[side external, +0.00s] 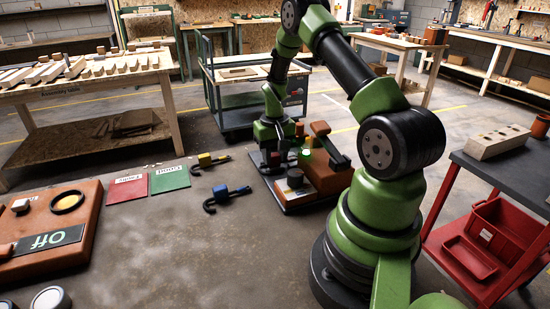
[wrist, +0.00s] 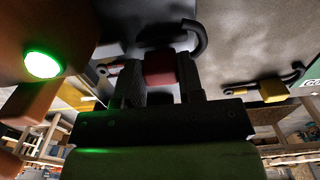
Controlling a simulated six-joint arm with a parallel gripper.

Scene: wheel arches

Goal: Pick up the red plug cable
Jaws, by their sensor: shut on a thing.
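The red plug (wrist: 160,68) sits between the two dark fingers of my gripper (wrist: 158,85) in the wrist view. The fingers are shut on it. A black hooked cable (wrist: 197,38) curves beside the red plug. In the side external view my gripper (side external: 270,158) points down beside the brown device, and the red plug (side external: 275,159) shows small between the fingers. The cable is mostly hidden there, and I cannot tell how high the plug is held.
The brown device (side external: 325,175) with a lit green button (side external: 305,153) stands close by on a dark base. A yellow plug cable (side external: 206,160) and a blue plug cable (side external: 221,192) lie on the floor, near green (side external: 169,177) and red (side external: 127,188) mats.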

